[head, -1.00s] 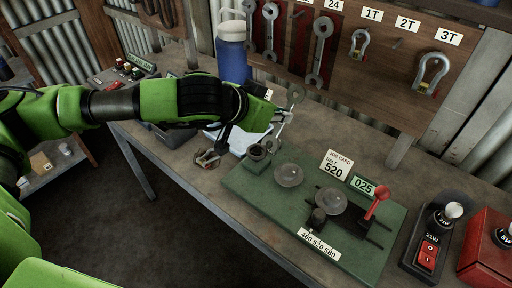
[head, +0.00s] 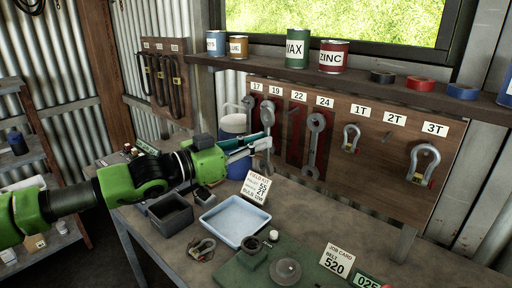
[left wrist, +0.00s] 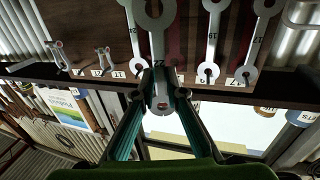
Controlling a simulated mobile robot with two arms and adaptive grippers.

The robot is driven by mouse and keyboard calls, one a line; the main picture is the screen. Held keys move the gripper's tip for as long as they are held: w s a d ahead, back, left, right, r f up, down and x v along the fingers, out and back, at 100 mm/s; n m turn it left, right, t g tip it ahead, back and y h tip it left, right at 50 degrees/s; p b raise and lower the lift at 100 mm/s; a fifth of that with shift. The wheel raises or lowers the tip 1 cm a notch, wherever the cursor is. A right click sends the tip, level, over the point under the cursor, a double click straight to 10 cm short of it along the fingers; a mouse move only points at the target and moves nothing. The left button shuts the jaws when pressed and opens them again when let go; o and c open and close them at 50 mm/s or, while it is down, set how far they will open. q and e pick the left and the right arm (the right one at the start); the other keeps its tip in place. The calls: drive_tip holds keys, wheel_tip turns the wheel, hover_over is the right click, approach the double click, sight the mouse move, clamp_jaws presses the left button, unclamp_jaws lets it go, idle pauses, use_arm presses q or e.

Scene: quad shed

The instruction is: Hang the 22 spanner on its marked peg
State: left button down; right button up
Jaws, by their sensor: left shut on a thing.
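My left gripper (head: 258,146) is shut on the 22 spanner (head: 267,117), a grey metal spanner held roughly upright in front of the tool board. In the left wrist view the gripper (left wrist: 160,95) has its fingers on either side of the spanner (left wrist: 157,55), with 22 marked on its shank. In the head view it overlaps the area below the 19 label. The 22 label (head: 299,96) sits above a red panel (head: 294,136) with no spanner seen hanging there. My right gripper is not in view.
The 24 spanner (head: 315,143) hangs right of the red panel; shackles (head: 422,164) hang further right. A shelf (head: 350,86) with cans juts out above the board. Below are a blue tray (head: 234,220), a field card (head: 256,188) and a blue-and-white jug (head: 235,128).

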use_arm(q)
drive_tip(key=w+d+f+p, duration=0.1)
drive_tip(key=w+d+f, duration=0.1)
drive_tip(key=w+d, duration=0.3)
drive_tip(key=shift+w+d, duration=0.4)
drive_tip(key=shift+w, duration=0.95)
drive_tip(key=shift+r, duration=0.1)
idle(0.5)
drive_tip(key=c, duration=2)
unclamp_jaws()
drive_tip(key=shift+o, duration=0.2)
